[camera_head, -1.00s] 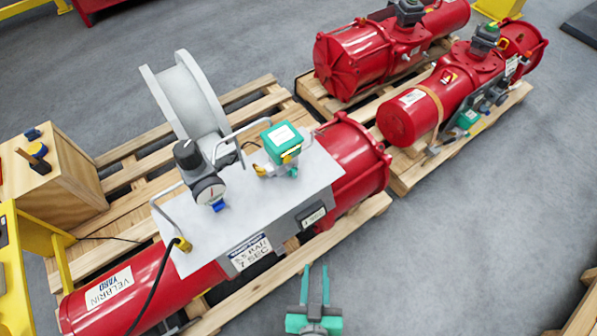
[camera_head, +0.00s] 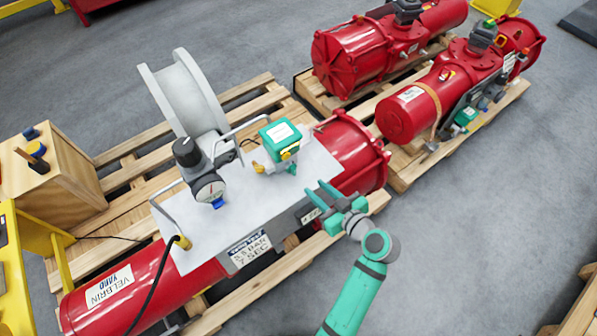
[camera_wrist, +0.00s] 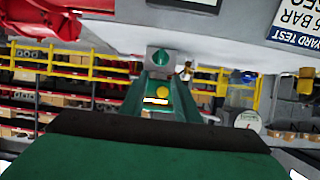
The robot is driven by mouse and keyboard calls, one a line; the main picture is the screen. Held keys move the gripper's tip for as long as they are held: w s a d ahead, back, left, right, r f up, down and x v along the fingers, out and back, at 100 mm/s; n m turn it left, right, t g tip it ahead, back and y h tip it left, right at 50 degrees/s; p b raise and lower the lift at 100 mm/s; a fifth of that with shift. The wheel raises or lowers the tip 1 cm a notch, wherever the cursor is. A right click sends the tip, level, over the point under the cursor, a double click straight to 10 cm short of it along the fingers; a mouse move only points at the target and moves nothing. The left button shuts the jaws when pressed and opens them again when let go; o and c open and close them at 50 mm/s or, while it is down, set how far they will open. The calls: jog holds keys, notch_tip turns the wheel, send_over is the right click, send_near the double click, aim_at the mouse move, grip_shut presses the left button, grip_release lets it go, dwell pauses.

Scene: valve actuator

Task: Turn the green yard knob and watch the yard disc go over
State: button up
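The red actuator (camera_head: 100,310) labelled "VELBRIN YARD" lies on a pallet with a pale plate on top. On the plate stands a green-topped unit (camera_head: 281,134) with yellow parts at its front. A small green knob-like part (camera_head: 292,169) shows low on it, near the plate. In the wrist view the green knob (camera_wrist: 163,58) is close to the plate and lies ahead, between the finger lines. I cannot tell which part is the yard disc. My gripper (camera_head: 321,193) is open and empty, at the plate's right front edge, apart from the unit.
A gauge with black knob (camera_head: 208,190) and bent metal handles (camera_head: 172,205) rise from the plate. A grey flanged drum (camera_head: 185,95) stands behind. More red actuators (camera_head: 410,115) lie at back right. A wooden box (camera_head: 45,175) is at left.

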aim_at(295, 170)
jog(key=x, duration=1)
jog(key=shift+w+a+r, duration=0.2)
jog(key=shift+w+r, duration=0.05)
jog(key=shift+w, duration=0.05)
jog(key=shift+w+a+f, duration=0.1)
jog(key=shift+a+f, duration=0.05)
jog(key=shift+a, duration=0.15)
jog(key=shift+d, duration=0.15)
grip_shut()
